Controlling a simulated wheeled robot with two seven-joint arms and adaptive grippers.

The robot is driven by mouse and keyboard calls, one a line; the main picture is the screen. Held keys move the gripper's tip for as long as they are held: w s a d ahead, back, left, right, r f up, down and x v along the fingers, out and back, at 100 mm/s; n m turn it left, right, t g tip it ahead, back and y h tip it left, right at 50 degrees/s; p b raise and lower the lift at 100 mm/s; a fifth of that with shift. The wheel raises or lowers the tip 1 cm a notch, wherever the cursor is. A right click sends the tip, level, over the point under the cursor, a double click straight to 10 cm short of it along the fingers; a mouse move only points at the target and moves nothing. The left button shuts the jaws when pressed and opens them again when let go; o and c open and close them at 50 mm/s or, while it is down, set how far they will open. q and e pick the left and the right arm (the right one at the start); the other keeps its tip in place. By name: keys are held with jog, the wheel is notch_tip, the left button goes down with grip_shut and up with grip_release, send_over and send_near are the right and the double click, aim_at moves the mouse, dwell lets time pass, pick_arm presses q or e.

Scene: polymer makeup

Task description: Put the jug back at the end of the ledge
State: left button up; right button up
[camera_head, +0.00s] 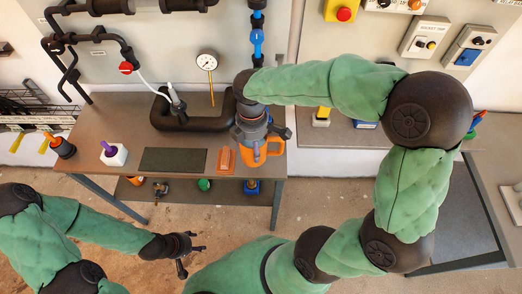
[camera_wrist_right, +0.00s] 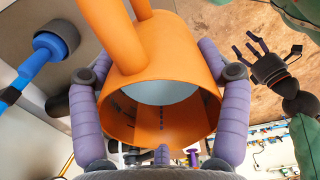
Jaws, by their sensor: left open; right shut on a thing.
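The orange jug (camera_head: 262,153) is at the right end of the brown ledge (camera_head: 112,118). My right gripper (camera_head: 254,135) reaches down from above and is shut on it. In the right wrist view the jug (camera_wrist_right: 150,60) fills the middle, with purple fingers on both sides and its round opening showing a pale inside. Its handle shows at the top of that view. Whether the jug's base touches the ledge is hidden. My left gripper (camera_head: 184,252) is open and empty, over the floor in front of the ledge; it also shows in the right wrist view (camera_wrist_right: 268,62).
A white holder with a purple item (camera_head: 114,154) stands further left.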

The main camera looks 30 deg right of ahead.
aim_at(260, 144)
jog(key=d+f, duration=0.1)
jog(key=w+d+f+b, duration=0.1)
jog(key=f, duration=0.1)
jog(key=w+d+f, duration=0.1)
jog(key=f, duration=0.1)
jog(key=shift+d, duration=0.15)
jog(key=shift+w+d+f+b, duration=0.15)
jog(key=shift+f+b, duration=0.55)
jog(key=shift+f, duration=1)
jog(key=shift+f, duration=0.15)
jog(key=o, duration=1.6)
jog(key=shift+o, duration=0.2)
notch_tip(260, 144, up, 12)
jog(key=p, duration=0.3)
